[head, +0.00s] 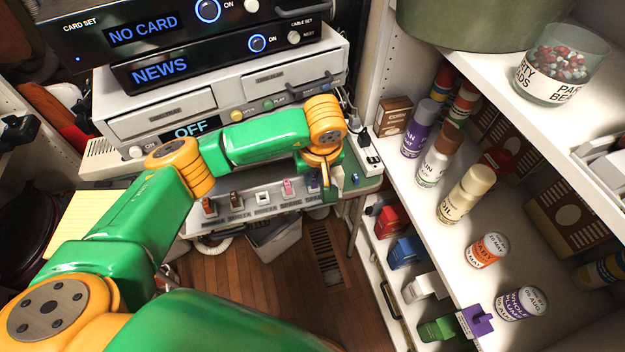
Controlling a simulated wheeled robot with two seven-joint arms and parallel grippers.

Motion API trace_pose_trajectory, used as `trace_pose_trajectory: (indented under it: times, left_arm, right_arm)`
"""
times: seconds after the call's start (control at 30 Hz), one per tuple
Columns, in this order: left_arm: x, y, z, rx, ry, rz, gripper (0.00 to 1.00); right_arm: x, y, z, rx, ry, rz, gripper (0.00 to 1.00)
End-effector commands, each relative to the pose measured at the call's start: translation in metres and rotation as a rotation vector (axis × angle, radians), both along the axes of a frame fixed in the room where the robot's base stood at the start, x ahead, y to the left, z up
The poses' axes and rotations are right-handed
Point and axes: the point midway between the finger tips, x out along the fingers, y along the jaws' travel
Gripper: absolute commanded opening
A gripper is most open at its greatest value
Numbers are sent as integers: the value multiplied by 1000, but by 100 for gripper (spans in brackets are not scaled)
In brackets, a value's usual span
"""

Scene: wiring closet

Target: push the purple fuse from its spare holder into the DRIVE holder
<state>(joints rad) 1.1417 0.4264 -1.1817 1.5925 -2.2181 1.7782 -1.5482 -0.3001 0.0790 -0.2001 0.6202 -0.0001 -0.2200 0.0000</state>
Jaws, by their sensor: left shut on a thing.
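My left gripper (326,178) reaches down over the right part of a pale fuse strip (248,217) below the stacked units. It is shut on what seems to be the purple fuse, which its fingers almost wholly hide. My right gripper is not in view.
Stacked units with a NEWS display (160,72) stand behind my left arm. A blue piece (355,179) sits right of the gripper. The right shelves hold bottles, tins, coloured blocks and a bead jar (562,65). Below the strip are a grey bin (273,238) and open wooden floor (270,275).

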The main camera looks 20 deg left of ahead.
Motion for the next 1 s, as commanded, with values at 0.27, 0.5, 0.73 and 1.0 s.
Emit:
trace_pose_trajectory:
  times: [0.27,0.5,0.73,1.0]
  left_arm:
    - [0,0,0,0,0,0,0]
    - [0,0,1,0,0,0,0]
    - [0,0,9,0,-2,1,0]
    - [0,0,16,0,0,1,0]
  right_arm:
    - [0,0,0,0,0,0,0]
    - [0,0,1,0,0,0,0]
    - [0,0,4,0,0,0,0]
    - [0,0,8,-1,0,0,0]
